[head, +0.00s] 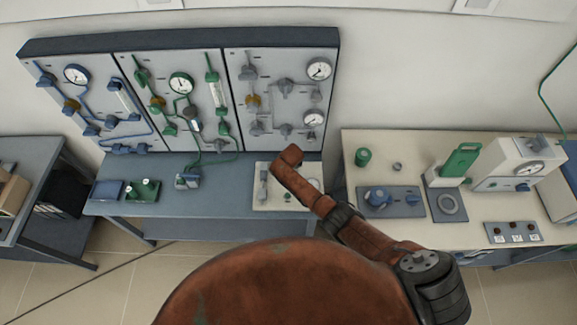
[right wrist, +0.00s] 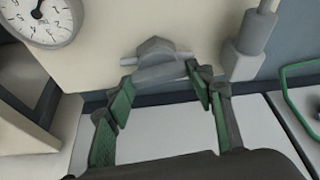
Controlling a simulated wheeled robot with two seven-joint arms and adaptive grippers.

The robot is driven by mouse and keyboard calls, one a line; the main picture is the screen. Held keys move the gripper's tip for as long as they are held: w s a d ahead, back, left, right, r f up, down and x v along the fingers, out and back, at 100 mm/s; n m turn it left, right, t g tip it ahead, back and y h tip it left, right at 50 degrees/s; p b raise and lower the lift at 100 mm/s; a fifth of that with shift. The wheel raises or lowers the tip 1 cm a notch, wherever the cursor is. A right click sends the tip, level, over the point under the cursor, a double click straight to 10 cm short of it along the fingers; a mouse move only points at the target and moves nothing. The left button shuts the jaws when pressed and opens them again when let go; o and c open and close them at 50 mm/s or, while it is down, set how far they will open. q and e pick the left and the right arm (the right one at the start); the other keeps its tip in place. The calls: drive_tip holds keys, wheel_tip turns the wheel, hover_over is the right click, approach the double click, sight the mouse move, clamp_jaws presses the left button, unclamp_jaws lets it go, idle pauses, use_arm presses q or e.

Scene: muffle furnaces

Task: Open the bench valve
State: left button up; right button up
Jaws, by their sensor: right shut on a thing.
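In the right wrist view, the bench valve's grey handle (right wrist: 158,68), with a faceted hub and a flat crossbar, stands in front of a cream panel. The fingertips of my right gripper (right wrist: 161,80), with green pads along the fingers, meet the two ends of this bar, so the gripper is shut on it. In the head view, my right arm reaches over the cream board (head: 259,203) on the blue-grey bench (head: 225,175); the arm hides part of the board, and the gripper cannot be made out there. My left gripper is not in view.
A round gauge (right wrist: 42,18) and a grey upright fitting (right wrist: 250,45) flank the handle. Behind the bench stands a panel of gauges and pipes (head: 180,95). A green block (head: 128,192) sits at the bench's left. The cream table (head: 400,160) at right holds several devices.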

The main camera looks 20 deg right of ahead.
drive_tip(key=shift+a+m+h, duration=0.1)
drive_tip(key=shift+m+h, duration=0.3)
drive_tip(key=shift+m, duration=0.6)
drive_tip(key=o, duration=1.2)
drive_tip(key=shift+c, duration=0.2)
drive_tip(key=shift+s+r, duration=0.1)
drive_tip(key=shift+r, duration=0.05)
drive_tip(key=v, duration=1.1)
drive_tip(key=shift+r, duration=0.35)
